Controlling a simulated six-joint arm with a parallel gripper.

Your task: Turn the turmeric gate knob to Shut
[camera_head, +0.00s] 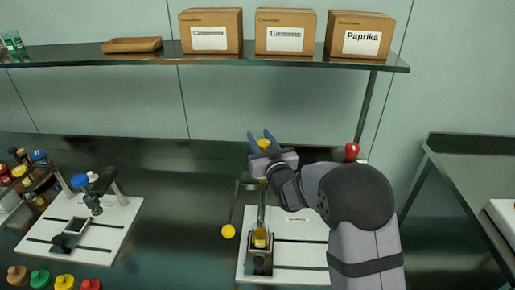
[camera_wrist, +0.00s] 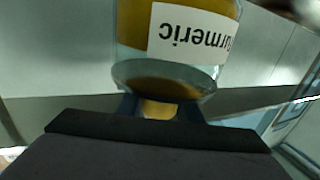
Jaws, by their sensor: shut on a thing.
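My gripper (camera_head: 264,143) has its two blue fingers closed around a small yellow piece, which I take as the turmeric gate knob. The yellow knob also shows between the fingers in the wrist view (camera_wrist: 158,109). Right beyond it in that view is a clear jar (camera_wrist: 165,80) with yellow contents and a Turmeric label (camera_wrist: 190,32), which reads upside down. I cannot tell the knob's Open or Shut mark; the fingers cover much of it. In the head view my arm and gripper hide what is around the knob.
Below my gripper, a white board (camera_head: 300,251) bears a small yellow-filled vessel (camera_head: 261,239). A red knob (camera_head: 352,150) stands to the right. A yellow ball-like cap (camera_head: 228,231) lies on the dark counter. Cinnamon, Turmeric (camera_head: 285,31) and Paprika boxes sit on the shelf above.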

